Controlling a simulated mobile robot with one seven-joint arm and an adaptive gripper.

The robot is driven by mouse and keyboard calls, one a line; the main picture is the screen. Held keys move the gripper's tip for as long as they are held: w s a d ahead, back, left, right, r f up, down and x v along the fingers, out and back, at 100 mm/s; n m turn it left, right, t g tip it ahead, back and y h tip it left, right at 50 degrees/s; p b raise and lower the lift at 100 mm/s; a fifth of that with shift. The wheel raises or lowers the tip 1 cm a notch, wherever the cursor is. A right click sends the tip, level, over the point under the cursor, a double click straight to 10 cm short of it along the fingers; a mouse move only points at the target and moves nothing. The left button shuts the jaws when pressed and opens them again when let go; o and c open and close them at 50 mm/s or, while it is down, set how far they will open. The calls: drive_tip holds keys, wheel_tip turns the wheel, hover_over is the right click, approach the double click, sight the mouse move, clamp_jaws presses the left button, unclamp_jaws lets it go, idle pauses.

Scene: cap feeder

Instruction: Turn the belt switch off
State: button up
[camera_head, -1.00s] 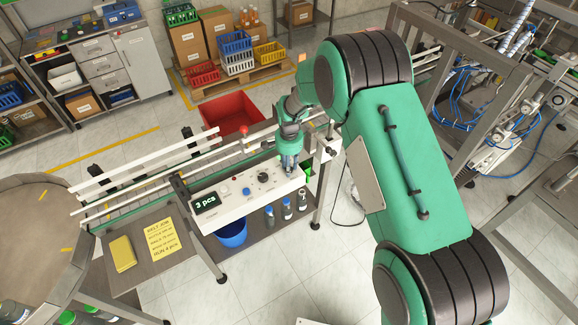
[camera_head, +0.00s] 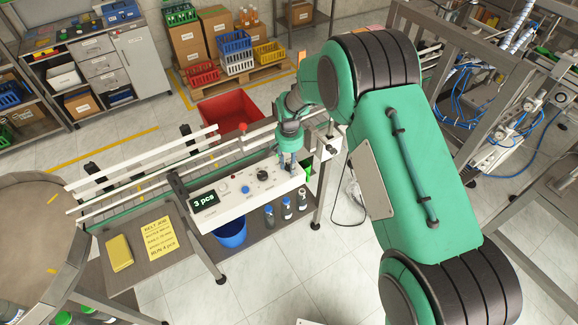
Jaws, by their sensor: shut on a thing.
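A pale control box (camera_head: 232,207) runs along the front of the conveyor. Its display (camera_head: 204,200) reads "3 pcs". On its top are a blue button (camera_head: 245,189) and a black knob (camera_head: 262,175). My gripper (camera_head: 289,168) points down onto the right end of the box top, just right of the black knob. It is shut on a small part there, which I take to be the belt switch. The fingers hide that switch, so its position cannot be read.
A red mushroom button (camera_head: 243,127) stands by the conveyor rail (camera_head: 150,160). Several bottles (camera_head: 287,209) and a blue bucket (camera_head: 231,233) are below the box. A yellow note (camera_head: 160,237) lies at left, and a red bin (camera_head: 230,110) stands behind.

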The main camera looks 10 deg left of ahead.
sight(289, 165)
drive_tip(key=n, duration=0.4)
drive_tip(key=shift+w+a+r+b, duration=0.2)
drive_tip(key=shift+w+r+b, duration=0.1)
drive_tip(key=shift+b, duration=0.1)
drive_tip(key=shift+r+n, duration=0.1)
drive_tip(key=shift+n, duration=0.7)
drive_tip(key=shift+a, duration=0.1)
drive_tip(key=o, duration=1)
drive_tip(key=shift+c, duration=0.2)
drive_tip(key=shift+o, duration=0.7)
drive_tip(key=shift+s+f, duration=0.1)
drive_tip(key=shift+f, duration=0.1)
wheel_tip(289, 165, up, 12)
